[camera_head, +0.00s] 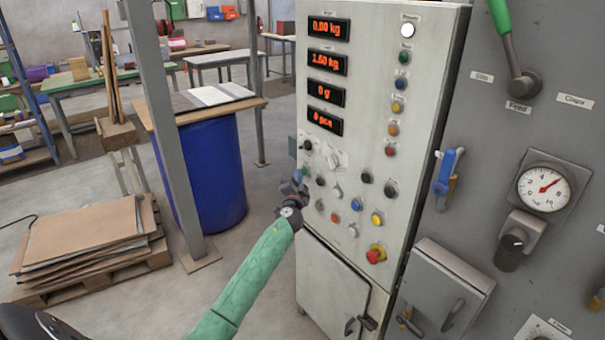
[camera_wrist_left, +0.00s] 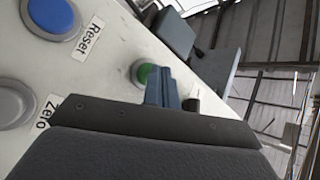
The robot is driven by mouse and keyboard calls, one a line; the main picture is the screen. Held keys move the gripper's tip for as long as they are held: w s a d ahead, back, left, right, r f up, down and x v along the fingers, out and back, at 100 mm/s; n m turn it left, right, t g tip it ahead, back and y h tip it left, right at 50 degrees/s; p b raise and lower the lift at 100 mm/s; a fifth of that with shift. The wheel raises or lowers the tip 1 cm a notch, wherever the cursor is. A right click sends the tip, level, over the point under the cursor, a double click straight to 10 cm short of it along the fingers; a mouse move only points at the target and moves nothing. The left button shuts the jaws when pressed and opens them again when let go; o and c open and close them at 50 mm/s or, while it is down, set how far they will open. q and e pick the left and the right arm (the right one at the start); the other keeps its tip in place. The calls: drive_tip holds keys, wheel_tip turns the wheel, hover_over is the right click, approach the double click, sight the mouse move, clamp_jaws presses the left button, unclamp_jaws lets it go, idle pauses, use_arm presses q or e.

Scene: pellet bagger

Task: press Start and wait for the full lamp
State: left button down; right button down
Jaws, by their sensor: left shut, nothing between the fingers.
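The pale control cabinet (camera_head: 345,190) stands in front of me with its lamps and buttons. In the left wrist view, a green button (camera_wrist_left: 139,72) on the panel is partly hidden by my left gripper (camera_wrist_left: 162,78). The gripper's closed fingers are at or just in front of this button; I cannot tell if they touch. In the head view my left gripper (camera_head: 299,178) is at the left edge of the button field, shut and empty. The top white lamp (camera_head: 407,30) is bright. The green lamp (camera_head: 403,57) below looks dull. The lamp labels are too small to read.
A blue Reset button (camera_wrist_left: 52,14) and a grey Zero button (camera_wrist_left: 12,102) are nearby. A red knob (camera_head: 376,254) sits lower right. A blue drum (camera_head: 207,175) stands left.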

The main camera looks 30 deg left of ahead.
use_arm(q)
drive_tip(key=shift+w, duration=0.15)
idle(0.4)
drive_tip(key=shift+s+a, duration=0.25)
drive_tip(key=shift+s, duration=0.45)
drive_tip(key=s+a, duration=0.2)
drive_tip(key=s, duration=0.3)
drive_tip(key=shift+s+a, duration=0.15)
drive_tip(key=shift+s, duration=0.15)
idle(1.0)
